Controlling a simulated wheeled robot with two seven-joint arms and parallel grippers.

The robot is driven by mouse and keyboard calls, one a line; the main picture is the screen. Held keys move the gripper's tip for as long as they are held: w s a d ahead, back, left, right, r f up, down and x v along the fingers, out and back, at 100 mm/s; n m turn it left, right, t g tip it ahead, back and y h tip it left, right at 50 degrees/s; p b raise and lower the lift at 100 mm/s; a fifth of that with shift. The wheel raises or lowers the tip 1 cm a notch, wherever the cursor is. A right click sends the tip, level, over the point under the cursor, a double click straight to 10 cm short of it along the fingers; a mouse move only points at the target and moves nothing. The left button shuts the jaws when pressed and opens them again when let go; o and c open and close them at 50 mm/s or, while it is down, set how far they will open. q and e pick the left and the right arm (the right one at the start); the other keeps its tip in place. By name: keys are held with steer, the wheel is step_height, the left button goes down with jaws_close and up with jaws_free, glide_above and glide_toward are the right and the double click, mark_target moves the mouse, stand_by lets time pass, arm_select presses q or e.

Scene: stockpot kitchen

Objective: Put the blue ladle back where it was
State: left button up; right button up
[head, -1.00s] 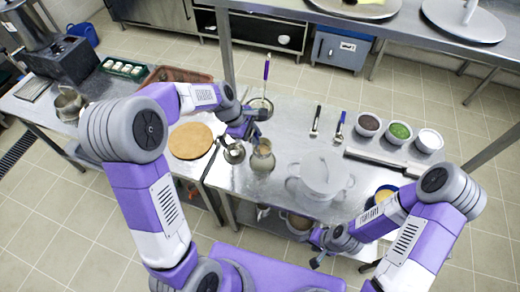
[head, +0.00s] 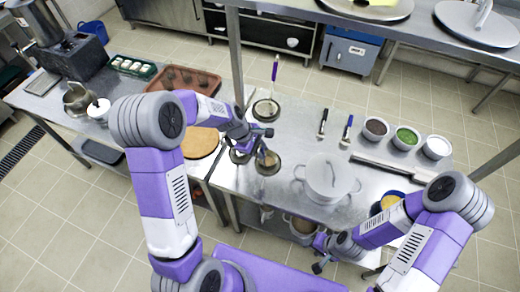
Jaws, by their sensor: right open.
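A tall utensil with a blue-purple handle (head: 275,70) stands upright over a round dish (head: 266,111) at the table's back. A shorter blue-handled utensil (head: 347,128) lies to its right, beside a black-handled one (head: 323,122). I cannot tell for sure which is the blue ladle. My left gripper (head: 266,152) is over the small round vessels in front of the upright handle, close to a brownish one (head: 268,164). Its fingers are too small to tell open from shut. My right gripper (head: 320,258) is open and empty, low at the table's front edge.
Bowls of dark, green and white contents (head: 407,138) stand at the back right. A round board (head: 198,141) lies left of my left gripper. A metal post (head: 236,65) rises behind.

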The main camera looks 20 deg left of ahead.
arm_select(q)
steer(key=o, duration=0.3)
steer(key=shift+r, duration=0.3)
steer(key=p+v, duration=0.1)
steer(key=v, duration=1)
steer(key=shift+a+r, duration=0.2)
steer(key=shift+r, duration=0.1)
steer(key=shift+s, duration=0.1)
